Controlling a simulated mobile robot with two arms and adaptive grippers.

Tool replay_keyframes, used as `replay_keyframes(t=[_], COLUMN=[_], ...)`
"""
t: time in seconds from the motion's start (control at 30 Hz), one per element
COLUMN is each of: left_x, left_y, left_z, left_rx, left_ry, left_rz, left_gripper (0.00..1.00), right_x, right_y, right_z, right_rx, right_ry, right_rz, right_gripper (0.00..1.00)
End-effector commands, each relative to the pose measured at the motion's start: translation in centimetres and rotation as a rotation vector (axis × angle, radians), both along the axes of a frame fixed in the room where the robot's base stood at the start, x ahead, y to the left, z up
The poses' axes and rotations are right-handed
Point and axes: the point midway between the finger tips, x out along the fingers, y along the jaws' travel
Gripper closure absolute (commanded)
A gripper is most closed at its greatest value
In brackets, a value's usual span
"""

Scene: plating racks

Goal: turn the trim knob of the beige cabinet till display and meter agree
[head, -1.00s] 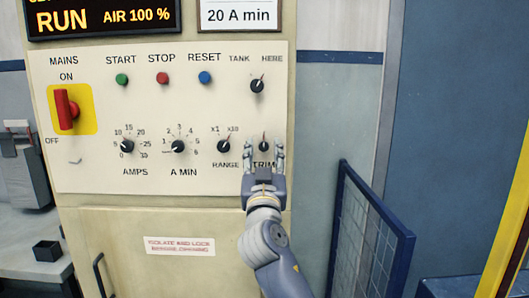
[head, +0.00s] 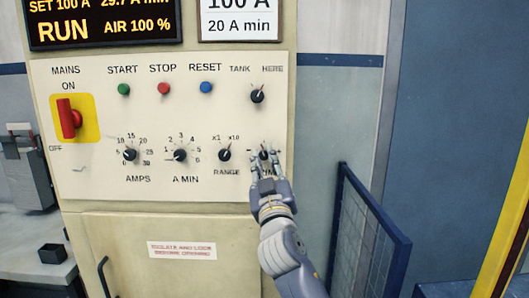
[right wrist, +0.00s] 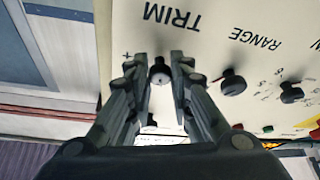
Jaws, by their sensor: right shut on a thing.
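The beige cabinet (head: 165,228) stands ahead, with a white control panel (head: 90,182). Its black trim knob (head: 264,154) is at the lower right of the panel, and it also shows in the right wrist view (right wrist: 160,74). My right gripper (head: 265,163) is shut on this knob, one finger on each side, and covers part of the TRIM label. In the right wrist view its fingertips (right wrist: 158,70) flank the knob. The display (head: 103,22) reads SET 100 A, 29.7 A min, RUN, AIR 100 %. I see no meter. My left gripper is out of view.
The range knob (head: 224,154) sits just left of the trim knob, and the tank selector (head: 257,95) is above it. A red mains switch (head: 69,118) is at the far left. A blue mesh panel (head: 365,240) stands right of my right arm.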

Motion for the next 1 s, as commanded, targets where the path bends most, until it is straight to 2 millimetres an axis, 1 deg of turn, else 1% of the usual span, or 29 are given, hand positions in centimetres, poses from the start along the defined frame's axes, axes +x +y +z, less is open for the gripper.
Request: replay_keyframes(t=[0.03,0.5,0.7,0.83,1.0], left_x=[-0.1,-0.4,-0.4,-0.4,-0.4], left_y=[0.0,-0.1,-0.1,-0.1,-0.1], left_z=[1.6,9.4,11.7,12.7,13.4], left_rx=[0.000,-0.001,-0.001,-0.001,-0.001], left_ry=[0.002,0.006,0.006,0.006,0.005], left_rz=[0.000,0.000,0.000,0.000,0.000], left_gripper=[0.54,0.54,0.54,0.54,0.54], right_x=[0.1,0.1,0.1,0.1,0.1], right_y=[-0.2,-0.6,-0.7,-0.7,-0.7], right_z=[0.7,1.1,1.0,0.9,0.7], right_rx=[-0.046,-0.472,-0.602,-0.659,-0.705], right_ry=[0.002,0.003,0.001,0.002,0.000], right_rz=[-0.001,-0.002,-0.003,-0.003,-0.003], right_gripper=[1.00,1.00,1.00,1.00,1.00])
